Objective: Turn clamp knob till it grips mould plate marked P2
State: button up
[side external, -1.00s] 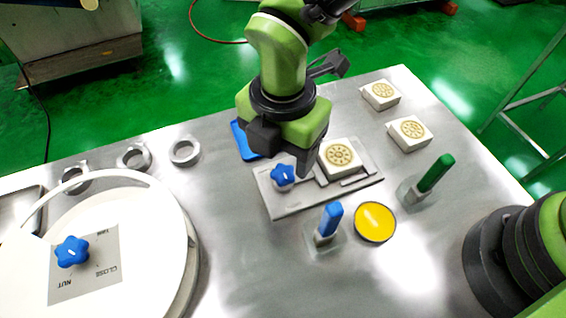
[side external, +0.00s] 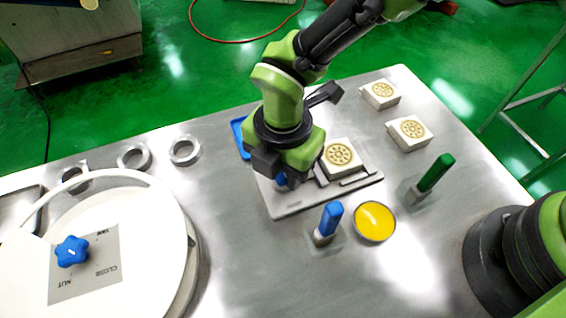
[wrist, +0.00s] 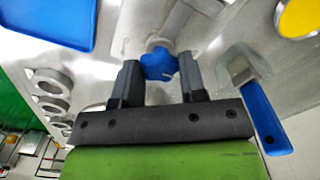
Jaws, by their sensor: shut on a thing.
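The blue star-shaped clamp knob (wrist: 158,64) sits on the steel clamp base (side external: 290,208). My gripper (wrist: 157,78) is around the knob, one finger on each side, shut on it. In the side external view my gripper (side external: 281,178) comes down over the knob (side external: 282,183) and hides most of it. A cream mould plate (side external: 341,158) with a round gold pattern sits in the clamp to the right of the knob. I cannot read a P2 mark on it. Whether the clamp jaw touches the plate is not clear.
Two more mould plates (side external: 409,132) (side external: 381,94) lie at the back right. A blue-handled brush (side external: 329,221), a yellow-filled bowl (side external: 374,221) and a green-handled brush (side external: 435,173) stand in front and right. A blue tray (side external: 238,135) and metal rings (side external: 185,151) lie behind and left.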

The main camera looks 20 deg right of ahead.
jog(key=shift+m, duration=0.3)
jog(key=m, duration=1.3)
jog(key=shift+w+m, duration=0.1)
jog(key=shift+m, duration=0.3)
jog(key=m, duration=0.9)
jog(key=shift+m, duration=0.4)
jog(key=o, duration=0.9)
